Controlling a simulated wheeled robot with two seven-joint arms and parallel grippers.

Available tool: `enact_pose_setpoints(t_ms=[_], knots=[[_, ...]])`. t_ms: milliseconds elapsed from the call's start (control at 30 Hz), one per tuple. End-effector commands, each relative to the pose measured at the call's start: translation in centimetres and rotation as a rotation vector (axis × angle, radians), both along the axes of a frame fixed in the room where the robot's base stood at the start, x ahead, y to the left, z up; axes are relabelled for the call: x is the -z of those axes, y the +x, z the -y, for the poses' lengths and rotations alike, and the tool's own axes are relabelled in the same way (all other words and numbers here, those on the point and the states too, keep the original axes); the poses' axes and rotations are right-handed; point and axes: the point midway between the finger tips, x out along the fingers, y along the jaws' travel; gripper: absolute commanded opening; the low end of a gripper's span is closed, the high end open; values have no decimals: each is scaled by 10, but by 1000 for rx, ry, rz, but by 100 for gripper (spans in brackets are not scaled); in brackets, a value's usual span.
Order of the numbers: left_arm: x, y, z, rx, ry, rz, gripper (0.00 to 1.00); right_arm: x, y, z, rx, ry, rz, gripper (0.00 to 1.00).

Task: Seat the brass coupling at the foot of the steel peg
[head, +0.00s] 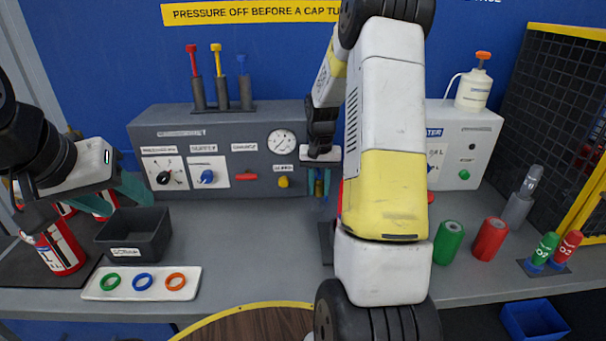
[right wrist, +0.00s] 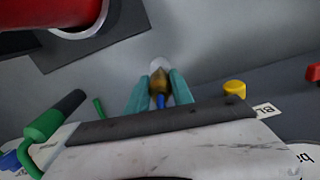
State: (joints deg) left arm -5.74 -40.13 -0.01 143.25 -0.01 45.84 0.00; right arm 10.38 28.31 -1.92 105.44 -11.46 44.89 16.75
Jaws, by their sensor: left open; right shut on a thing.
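My right gripper (head: 319,190) points down in front of the grey control panel, its teal fingers shut on a small brass piece. The right wrist view shows this brass coupling (right wrist: 160,84) between the fingertips (right wrist: 159,78), with a blue part close to it. A pale grey round shape lies just beyond the coupling there; I cannot tell whether it is the steel peg. The peg is not clearly seen in the head view, where my right arm covers the middle of the bench. My left gripper (head: 133,190) is open at the left, near red extinguishers (head: 62,250).
The grey panel (head: 220,130) with knobs and a gauge backs the bench. A dark bin (head: 133,234) and a white tray (head: 95,296) with coloured rings stand left. Green (head: 449,242) and red (head: 490,239) cylinders stand right. The right wrist view shows a large red cylinder (right wrist: 45,12).

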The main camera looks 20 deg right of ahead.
Motion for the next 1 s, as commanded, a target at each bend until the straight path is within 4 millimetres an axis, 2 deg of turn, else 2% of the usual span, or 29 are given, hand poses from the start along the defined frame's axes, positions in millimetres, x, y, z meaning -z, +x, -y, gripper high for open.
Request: enact_pose_setpoints(t_ms=[600, 1000], knots=[[0, 0, 0, 0, 0, 0, 53, 31, 0, 0, -1, 0, 0, 0], [0, 0, 0, 0, 0, 0, 53, 43, 0, 0, -1, 0, 0, 0]])
